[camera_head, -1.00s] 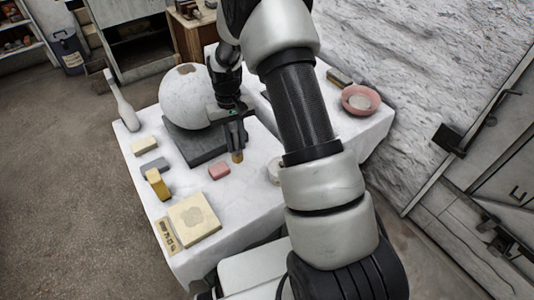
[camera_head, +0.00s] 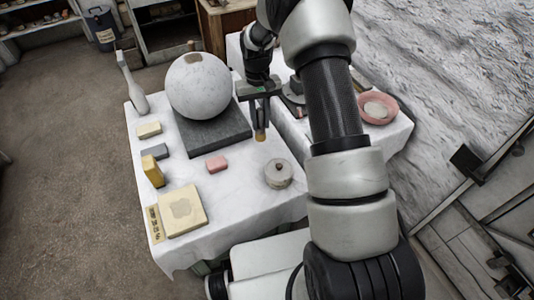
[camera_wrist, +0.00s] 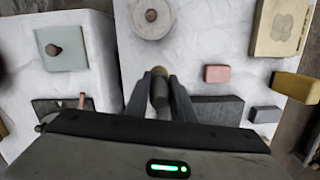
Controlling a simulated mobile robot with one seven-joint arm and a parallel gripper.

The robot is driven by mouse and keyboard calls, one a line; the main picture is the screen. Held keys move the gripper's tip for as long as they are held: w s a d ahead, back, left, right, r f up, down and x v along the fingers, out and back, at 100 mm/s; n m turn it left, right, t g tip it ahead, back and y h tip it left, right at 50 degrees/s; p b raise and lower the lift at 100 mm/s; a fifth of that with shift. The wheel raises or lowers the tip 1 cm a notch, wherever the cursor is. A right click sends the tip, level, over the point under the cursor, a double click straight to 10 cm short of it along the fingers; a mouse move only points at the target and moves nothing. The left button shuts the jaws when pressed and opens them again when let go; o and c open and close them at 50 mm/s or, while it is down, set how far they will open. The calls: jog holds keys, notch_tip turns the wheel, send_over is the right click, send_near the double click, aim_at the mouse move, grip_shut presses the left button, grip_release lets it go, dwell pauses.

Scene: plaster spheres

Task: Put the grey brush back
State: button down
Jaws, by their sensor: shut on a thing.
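My gripper (camera_head: 259,124) is shut on the grey brush, which points down with its tan tip (camera_head: 261,138) below the fingers. In the wrist view the brush's dark grey body (camera_wrist: 159,92) sits between the two fingers, its tan end outermost. The brush is over the white-clothed table (camera_head: 225,205), right of the dark slab (camera_head: 212,133) and beyond the round lidded pot (camera_head: 279,174). I cannot tell its exact height. Its upper part is hidden by my gripper.
A large white sphere (camera_head: 199,85) stands on the slab. A pink block (camera_head: 217,164), yellow block (camera_head: 152,171) and cream pad (camera_head: 180,211) lie leftward. A second clothed table, with a pink bowl (camera_head: 377,107), stands right, across a gap. The wrist view shows a knobbed grey square (camera_wrist: 62,48).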

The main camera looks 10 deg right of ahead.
aim_at(261, 140)
jog(key=shift+d+f, duration=0.15)
jog(key=shift+f, duration=0.3)
notch_tip(261, 140, down, 9)
jog(key=shift+w+f+b, duration=0.1)
jog(key=shift+b, duration=0.95)
jog(key=shift+f, duration=0.15)
jog(key=c, duration=1.5)
grip_release()
